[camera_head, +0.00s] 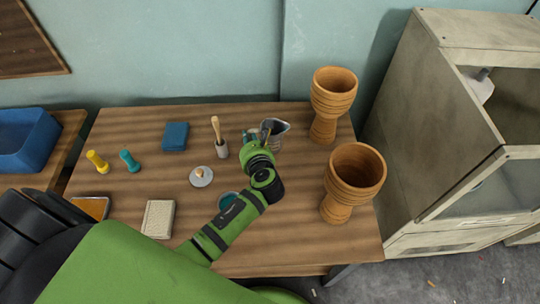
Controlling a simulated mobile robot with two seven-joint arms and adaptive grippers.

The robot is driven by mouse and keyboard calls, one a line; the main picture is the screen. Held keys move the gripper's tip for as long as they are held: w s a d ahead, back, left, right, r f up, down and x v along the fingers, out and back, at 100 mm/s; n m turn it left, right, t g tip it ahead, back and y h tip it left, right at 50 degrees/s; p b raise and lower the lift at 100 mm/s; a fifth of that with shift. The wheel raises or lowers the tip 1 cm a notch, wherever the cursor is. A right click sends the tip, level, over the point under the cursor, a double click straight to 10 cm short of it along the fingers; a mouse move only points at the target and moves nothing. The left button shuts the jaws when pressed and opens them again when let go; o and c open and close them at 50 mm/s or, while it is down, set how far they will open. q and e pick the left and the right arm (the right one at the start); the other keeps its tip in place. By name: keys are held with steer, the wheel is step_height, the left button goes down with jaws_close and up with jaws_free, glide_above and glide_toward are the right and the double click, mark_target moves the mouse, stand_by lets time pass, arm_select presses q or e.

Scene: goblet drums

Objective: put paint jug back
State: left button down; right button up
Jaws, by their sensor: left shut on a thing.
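The paint jug (276,126) is a small grey metal jug at the back right of the wooden table (110,180), left of the goblet drums. My left gripper (262,143) reaches it from the front and is shut on it. The gripper and wrist hide the jug's lower part, so I cannot tell whether it touches the table. My right gripper is not in view.
Two wooden goblet drums (333,100) (352,180) stand close on the right. An open cabinet (440,120) stands at right.

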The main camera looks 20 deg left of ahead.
arm_select(q)
step_height(320, 180, down, 5)
steer(key=shift+r+b, duration=0.15)
steer(key=shift+b, duration=0.3)
steer(key=shift+f+b, duration=0.4)
steer(key=shift+f, duration=1.15)
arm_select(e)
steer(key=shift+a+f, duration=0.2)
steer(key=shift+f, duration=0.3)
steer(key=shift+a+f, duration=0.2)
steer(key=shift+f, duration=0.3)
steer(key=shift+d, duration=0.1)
arm_select(q)
steer(key=c, duration=1.2)
jaws_free()
steer(key=shift+f, duration=0.1)
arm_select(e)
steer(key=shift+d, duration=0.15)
arm_select(q)
steer(key=shift+s+d+r, duration=0.15)
steer(key=shift+d+r, duration=0.05)
steer(key=shift+r, duration=0.05)
steer(key=p+v, duration=0.1)
steer(key=v, duration=1)
steer(key=shift+s+d+r, duration=0.1)
steer(key=shift+s, duration=0.15)
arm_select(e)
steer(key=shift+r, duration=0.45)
